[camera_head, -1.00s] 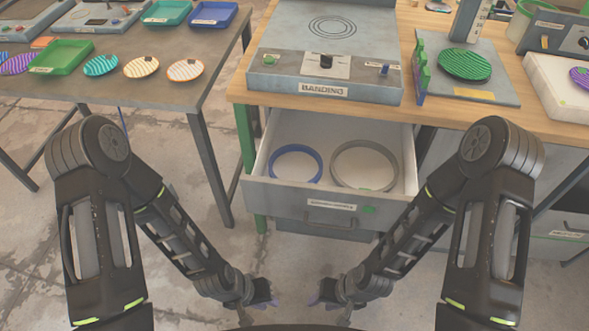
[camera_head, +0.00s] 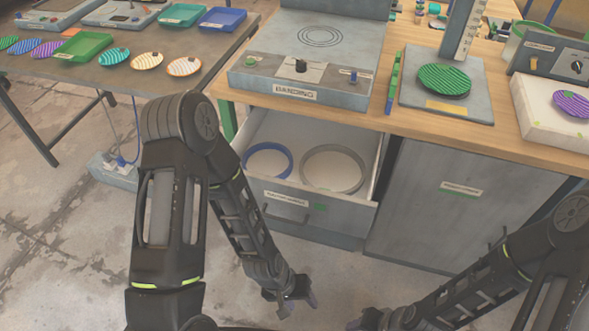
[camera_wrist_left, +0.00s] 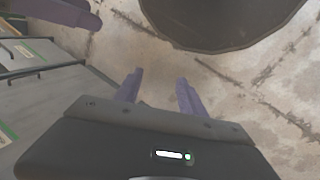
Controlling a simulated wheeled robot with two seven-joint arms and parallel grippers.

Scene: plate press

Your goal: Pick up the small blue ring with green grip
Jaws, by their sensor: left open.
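A small blue ring (camera_head: 288,157) lies in the open drawer (camera_head: 366,193) under the banding station, at its left side. Its green grip cannot be made out in the head view. A larger grey ring (camera_head: 362,172) lies beside it on the right. My left gripper (camera_head: 299,302) hangs low in front of the drawer, below and apart from the ring. In the left wrist view its two purple fingers (camera_wrist_left: 158,92) are apart with nothing between them. My right gripper (camera_head: 358,325) is low near the bottom edge, and its fingers are too small to read.
The drawer front (camera_head: 310,205) has a handle and stands out below the wooden bench (camera_head: 430,132). A grey cabinet (camera_head: 460,215) is right of it. A table (camera_head: 110,77) with plates and trays stands at the left.

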